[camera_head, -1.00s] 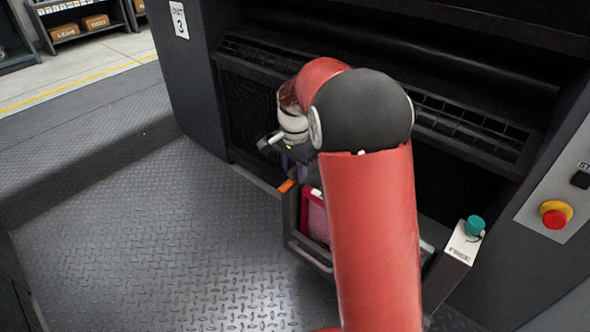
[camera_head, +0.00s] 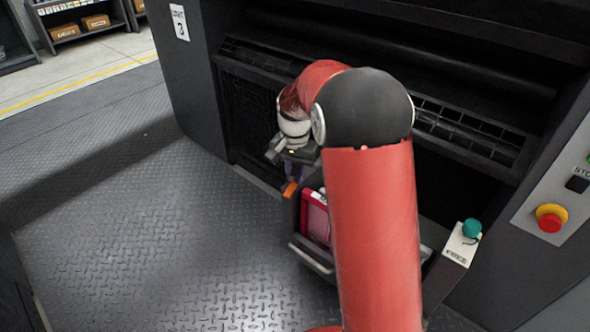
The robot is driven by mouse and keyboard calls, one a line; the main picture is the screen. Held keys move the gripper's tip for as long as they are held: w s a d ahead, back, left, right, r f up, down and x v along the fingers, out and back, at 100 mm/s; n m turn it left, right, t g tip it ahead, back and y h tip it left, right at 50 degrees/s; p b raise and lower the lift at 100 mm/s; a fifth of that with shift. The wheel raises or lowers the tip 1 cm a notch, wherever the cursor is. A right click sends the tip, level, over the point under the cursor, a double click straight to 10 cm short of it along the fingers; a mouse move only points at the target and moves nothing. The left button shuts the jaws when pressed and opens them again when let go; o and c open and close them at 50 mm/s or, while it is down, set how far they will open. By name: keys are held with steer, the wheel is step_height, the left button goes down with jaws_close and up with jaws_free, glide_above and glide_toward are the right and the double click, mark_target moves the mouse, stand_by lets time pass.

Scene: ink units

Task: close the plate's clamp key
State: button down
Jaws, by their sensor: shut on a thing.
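The orange clamp key (camera_head: 290,189) shows at the left corner of a dark tray (camera_head: 314,255). A magenta-red block (camera_head: 315,216) sits in the tray, partly hidden by my red arm. My gripper (camera_head: 292,172) hangs from the white wrist, pointing down just above the orange key. It is shut on the key, though the fingertips are small and the contact is hard to see. The plate itself cannot be made out clearly; my arm covers much of the tray.
A dark machine with a slatted grille (camera_head: 470,135) stands behind the tray. A teal knob (camera_head: 472,228) and a red stop button (camera_head: 551,217) are at the right. The metal floor (camera_head: 150,245) at the left is clear.

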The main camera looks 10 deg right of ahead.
mark_target(295, 171)
steer(key=n+p, duration=0.2)
steer(key=n, duration=0.5)
steer(key=n+p, duration=0.1)
steer(key=n, duration=0.3)
steer(key=shift+n+p, duration=0.65)
steer(key=shift+n, duration=0.95)
steer(key=c, duration=1.4)
jaws_free()
steer(key=shift+o, duration=0.2)
steer(key=shift+r, duration=0.1)
step_height(295, 171, up, 8)
steer(key=shift+f+p, duration=0.2)
steer(key=shift+p, duration=0.2)
